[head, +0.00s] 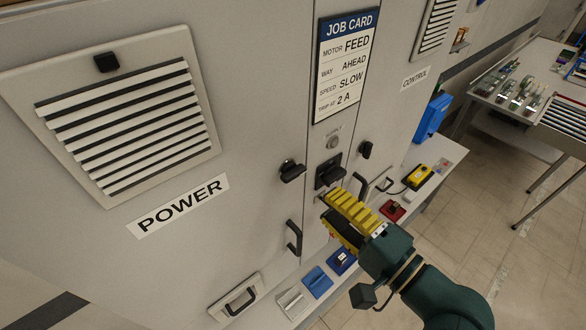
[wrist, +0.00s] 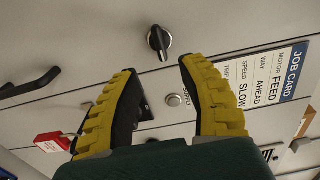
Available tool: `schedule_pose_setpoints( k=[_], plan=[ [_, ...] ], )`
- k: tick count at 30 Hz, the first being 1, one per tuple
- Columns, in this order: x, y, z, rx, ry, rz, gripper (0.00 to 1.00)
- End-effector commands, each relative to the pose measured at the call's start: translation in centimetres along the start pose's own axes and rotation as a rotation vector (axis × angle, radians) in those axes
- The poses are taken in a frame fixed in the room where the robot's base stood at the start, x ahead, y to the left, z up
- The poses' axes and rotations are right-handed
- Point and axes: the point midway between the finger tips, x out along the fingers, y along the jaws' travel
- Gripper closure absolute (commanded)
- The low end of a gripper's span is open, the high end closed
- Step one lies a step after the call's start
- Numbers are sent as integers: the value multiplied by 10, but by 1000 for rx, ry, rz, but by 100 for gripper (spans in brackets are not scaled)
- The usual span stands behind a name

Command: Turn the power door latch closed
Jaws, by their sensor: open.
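The power door latch (head: 291,171) is a small black turn knob on the grey door marked POWER, near its right edge. In the wrist view the latch (wrist: 159,41) lies ahead of and between the fingertips, with a gap; its grip bar runs roughly up and down in that picture. My gripper (head: 326,207), with yellow-backed black fingers, is open and empty, below and right of the latch in the head view. The gripper (wrist: 157,66) does not touch the latch.
A black switch (head: 329,173) on the middle panel and a second latch (head: 366,150) are close by. The power door handle (head: 294,238) projects below. A red tag (wrist: 55,141) hangs at left in the wrist view. A job card (head: 345,62) is above.

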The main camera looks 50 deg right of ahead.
Motion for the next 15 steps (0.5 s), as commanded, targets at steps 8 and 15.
schedule_pose_setpoints(
  k=[8, 15],
  plan=[
    [69, -4, 1, 0, -3, 0, 59],
    [101, -1, 0, 0, 0, -1, 59]
  ],
)
